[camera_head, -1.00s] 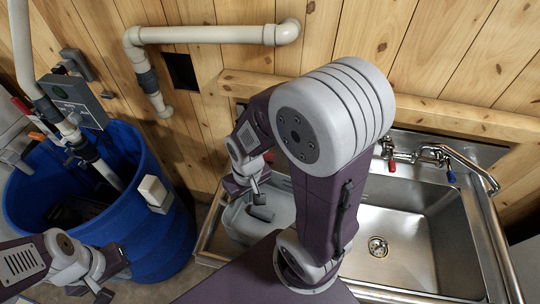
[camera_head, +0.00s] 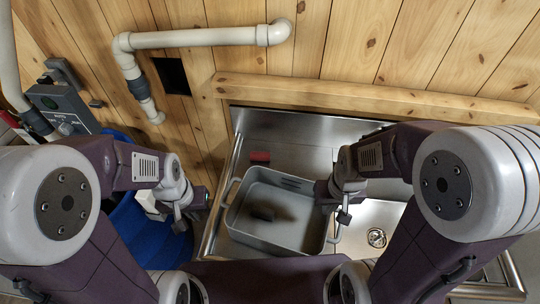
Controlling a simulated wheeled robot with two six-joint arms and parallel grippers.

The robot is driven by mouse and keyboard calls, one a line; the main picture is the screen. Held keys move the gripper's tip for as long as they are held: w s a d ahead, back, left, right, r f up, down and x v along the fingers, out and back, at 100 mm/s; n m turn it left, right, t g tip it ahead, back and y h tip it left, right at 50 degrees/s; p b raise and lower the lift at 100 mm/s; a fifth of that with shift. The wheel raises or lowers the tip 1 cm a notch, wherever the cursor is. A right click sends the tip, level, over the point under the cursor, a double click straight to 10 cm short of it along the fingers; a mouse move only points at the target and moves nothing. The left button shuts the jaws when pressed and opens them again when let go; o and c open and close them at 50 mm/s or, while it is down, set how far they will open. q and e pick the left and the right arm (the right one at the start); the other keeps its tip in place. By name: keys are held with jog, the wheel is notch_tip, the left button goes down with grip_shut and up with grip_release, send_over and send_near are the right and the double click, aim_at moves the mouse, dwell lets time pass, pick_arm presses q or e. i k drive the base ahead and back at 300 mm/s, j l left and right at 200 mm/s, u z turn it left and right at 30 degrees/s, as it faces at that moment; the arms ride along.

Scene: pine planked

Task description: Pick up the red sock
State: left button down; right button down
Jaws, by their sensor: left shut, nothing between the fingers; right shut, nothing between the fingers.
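A small dark red item (camera_head: 260,157) lies on the steel counter behind the grey tub; it is too small to tell whether it is the red sock. No other clearly red cloth shows. My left gripper (camera_head: 183,222) is shut and empty, left of the tub and over the blue barrel's side. My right gripper (camera_head: 343,217) is shut and empty, at the tub's right end. Both are apart from the red item.
The grey tub (camera_head: 232,212) stands on the steel sink unit, with a dark shape (camera_head: 263,214) inside it. A blue barrel (camera_head: 150,235) stands at left, partly hidden by my arm. The sink basin (camera_head: 385,215) is at right. A wooden wall with a white pipe (camera_head: 200,38) closes off the back.

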aim_at(261, 156)
jog(key=j, duration=1.15)
jog(key=i+j, duration=0.1)
jog(key=j, duration=0.25)
jog(key=j+u, duration=0.1)
jog(key=j, duration=0.2)
jog(key=i+l+u, duration=0.1)
